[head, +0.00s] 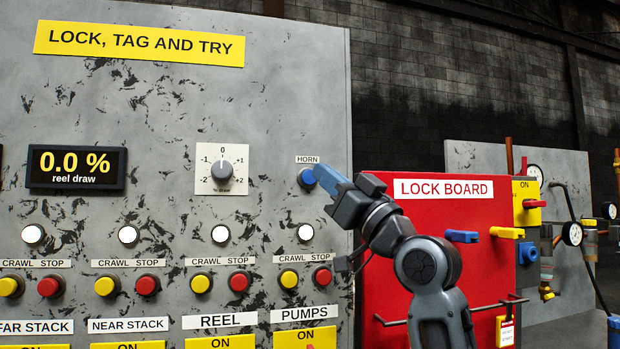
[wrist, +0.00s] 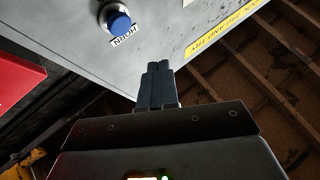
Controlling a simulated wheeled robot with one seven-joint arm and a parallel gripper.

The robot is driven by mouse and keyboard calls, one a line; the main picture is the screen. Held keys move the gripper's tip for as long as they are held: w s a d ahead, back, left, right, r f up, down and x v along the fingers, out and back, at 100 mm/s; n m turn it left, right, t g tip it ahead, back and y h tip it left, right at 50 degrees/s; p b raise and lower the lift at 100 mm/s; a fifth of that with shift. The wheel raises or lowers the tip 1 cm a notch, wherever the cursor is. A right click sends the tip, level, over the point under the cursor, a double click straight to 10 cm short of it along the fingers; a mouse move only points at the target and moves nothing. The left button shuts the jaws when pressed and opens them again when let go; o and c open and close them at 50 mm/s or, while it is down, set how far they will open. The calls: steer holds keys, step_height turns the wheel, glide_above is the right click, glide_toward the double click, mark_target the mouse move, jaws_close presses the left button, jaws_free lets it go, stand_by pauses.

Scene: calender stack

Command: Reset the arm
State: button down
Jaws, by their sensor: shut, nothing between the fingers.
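My gripper (head: 318,170) is at the right side of the grey control panel (head: 150,110), its fingers pointing up and left beside the blue HORN button (head: 306,179). In the wrist view my gripper (wrist: 158,66) has its two dark fingers together with nothing between them. The horn button (wrist: 119,22) shows there up and left of the fingertips, with a visible gap in the picture. In the head view the fingertips overlap the button's right edge; whether they touch it cannot be told from that view.
Crawl and stop buttons (head: 289,279) line the panel's lower part. A rotary dial (head: 222,170) sits left of the horn button. Pipes and gauges are farther right.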

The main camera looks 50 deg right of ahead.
stand_by(0.3)
steer(key=a+f+m+g+h, duration=0.1)
steer(key=a+f+m+h, duration=0.1)
steer(key=f, duration=0.7)
steer(key=a+f+m+g+h, duration=0.1)
steer(key=a+f+m+g, duration=0.1)
steer(key=f, duration=0.8)
steer(key=s+a+f+g, duration=0.1)
steer(key=s+a+f, duration=0.25)
steer(key=f, duration=0.45)
steer(key=s+a+f+g, duration=0.1)
steer(key=s+a+f, duration=0.25)
steer(key=f, duration=0.35)
steer(key=s+a+f+g+y, duration=0.25)
steer(key=s+a+f, duration=0.45)
steer(key=s+f, duration=0.4)
steer(key=s+a+n+g+y, duration=0.1)
steer(key=s+a+n, duration=0.1)
steer(key=s, duration=0.6)
steer(key=s+a+f+n+g+y, duration=0.1)
steer(key=s+a+n+g, duration=0.1)
steer(key=s, duration=0.7)
steer(key=shift+a+f, duration=0.15)
steer(key=shift+f, duration=0.1)
